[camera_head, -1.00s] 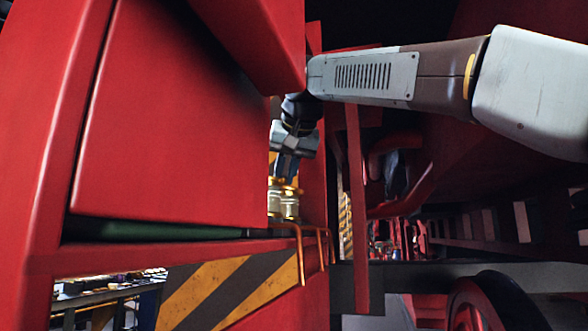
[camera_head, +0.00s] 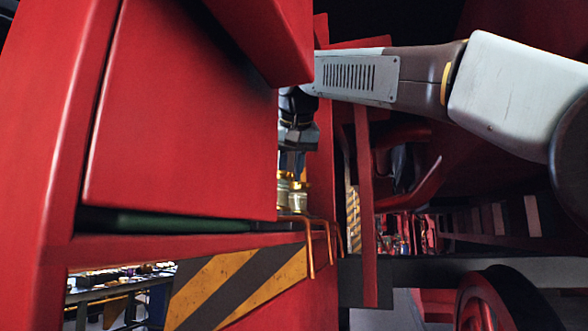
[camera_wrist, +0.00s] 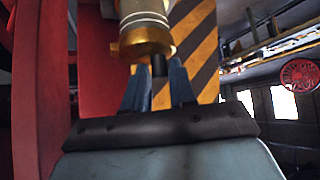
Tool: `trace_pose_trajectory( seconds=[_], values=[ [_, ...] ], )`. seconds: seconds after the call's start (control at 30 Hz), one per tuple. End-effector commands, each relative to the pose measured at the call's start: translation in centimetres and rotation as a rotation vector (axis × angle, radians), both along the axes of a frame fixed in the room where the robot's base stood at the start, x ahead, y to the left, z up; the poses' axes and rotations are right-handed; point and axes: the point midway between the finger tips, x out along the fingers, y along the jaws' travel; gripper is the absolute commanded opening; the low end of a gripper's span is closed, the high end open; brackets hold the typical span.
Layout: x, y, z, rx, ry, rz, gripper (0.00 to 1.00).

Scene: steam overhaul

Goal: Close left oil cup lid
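Two small brass-and-pale oil cups stand on the red ledge in the head view, the left oil cup (camera_head: 284,192) and the right oil cup (camera_head: 298,199). Their lids are too small there to tell open from shut. My gripper (camera_head: 292,165) points down just above them. In the wrist view one oil cup (camera_wrist: 144,38) shows close up at the top, cut by the frame edge, with its gold rim towards my gripper (camera_wrist: 158,82). The two blue fingers are apart. A thin dark piece (camera_wrist: 158,66) shows between them; I cannot tell whether they touch it.
A large red panel (camera_head: 180,120) stands left of the cups, with a red block (camera_head: 265,35) overhanging near my arm. Copper pipes (camera_head: 310,250) bend down over the ledge edge. A yellow-black striped plate (camera_head: 235,285) lies below. A red upright post (camera_head: 365,200) stands right.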

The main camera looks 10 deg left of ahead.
Motion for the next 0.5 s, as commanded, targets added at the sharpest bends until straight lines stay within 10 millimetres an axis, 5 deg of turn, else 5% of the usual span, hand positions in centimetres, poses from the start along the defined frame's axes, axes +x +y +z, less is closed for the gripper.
trace_pose_trajectory(
  seconds=[0.17, 0.5],
  values=[
    [-0.04, 0.08, -0.07, -0.001, 0.002, 0.001, 0.44],
    [-0.09, 0.05, 0.01, 0.001, 0.001, 0.001, 0.44]
  ],
)
